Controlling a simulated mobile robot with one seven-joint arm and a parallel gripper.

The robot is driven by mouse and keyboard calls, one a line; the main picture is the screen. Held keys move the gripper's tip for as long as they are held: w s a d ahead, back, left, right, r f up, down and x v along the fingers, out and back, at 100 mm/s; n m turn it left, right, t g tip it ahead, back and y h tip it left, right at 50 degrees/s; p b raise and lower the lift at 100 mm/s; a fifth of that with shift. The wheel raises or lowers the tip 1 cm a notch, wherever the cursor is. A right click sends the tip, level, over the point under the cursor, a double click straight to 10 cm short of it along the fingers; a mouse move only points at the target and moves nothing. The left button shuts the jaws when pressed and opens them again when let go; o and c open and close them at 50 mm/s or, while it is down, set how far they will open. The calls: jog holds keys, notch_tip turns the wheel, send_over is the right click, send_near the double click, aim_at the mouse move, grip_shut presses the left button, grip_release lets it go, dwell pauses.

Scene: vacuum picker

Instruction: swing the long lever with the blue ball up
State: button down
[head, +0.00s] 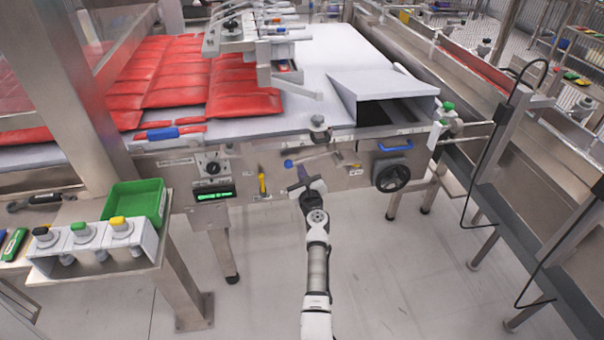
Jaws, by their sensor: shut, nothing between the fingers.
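The long lever (314,157) is a grey bar on the steel front panel of the machine. It lies nearly level, and its blue ball (288,164) is at its left end. My gripper (304,183) is just below the lever, a little right of the ball, in front of the panel. It is shut with nothing in it. I cannot tell how far it is from the panel, but a gap shows between it and the lever.
A yellow handle (262,182) and a black knob (212,167) are left of the lever. A black handwheel (391,175) and a blue handle (395,146) are to the right. A button box (95,243) and green bin (135,201) stand at left.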

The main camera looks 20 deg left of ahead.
jog(key=shift+a+r, duration=0.1)
jog(key=shift+r, duration=0.1)
dwell(0.3)
notch_tip(320, 180, down, 5)
jog(key=d+b, duration=0.1)
jog(key=b, duration=0.4)
jog(key=p+v, duration=0.2)
jog(key=v, duration=0.8)
jog(key=shift+s+r, duration=0.15)
jog(key=shift+r, duration=0.15)
